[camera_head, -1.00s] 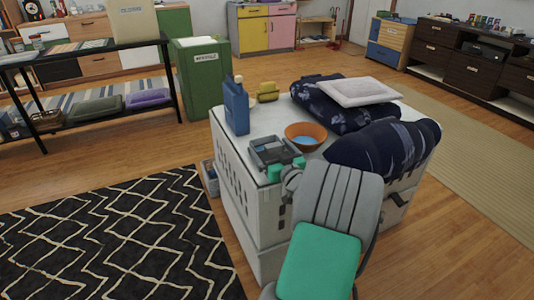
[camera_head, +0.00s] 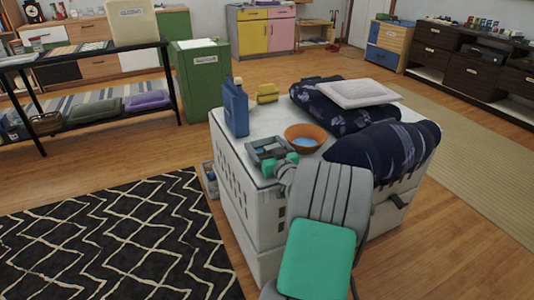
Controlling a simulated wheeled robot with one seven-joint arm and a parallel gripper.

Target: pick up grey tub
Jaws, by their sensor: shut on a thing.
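The grey tub (camera_head: 256,150) is at the front left corner of the white cabinet's top (camera_head: 275,118), with something bluish showing inside it. My gripper (camera_head: 281,164), with teal fingers, is at the tub's near right side and is shut on it. My grey arm with a teal panel comes up from below and hides part of the tub's near side. I cannot tell whether the tub is clear of the top.
A blue bottle (camera_head: 236,108) stands just behind the tub. An orange bowl (camera_head: 305,138) is close on its right. Dark blue patterned cushions (camera_head: 385,146) and a yellow object (camera_head: 267,93) are also on top. Floor at the left is open, with a black rug (camera_head: 110,240).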

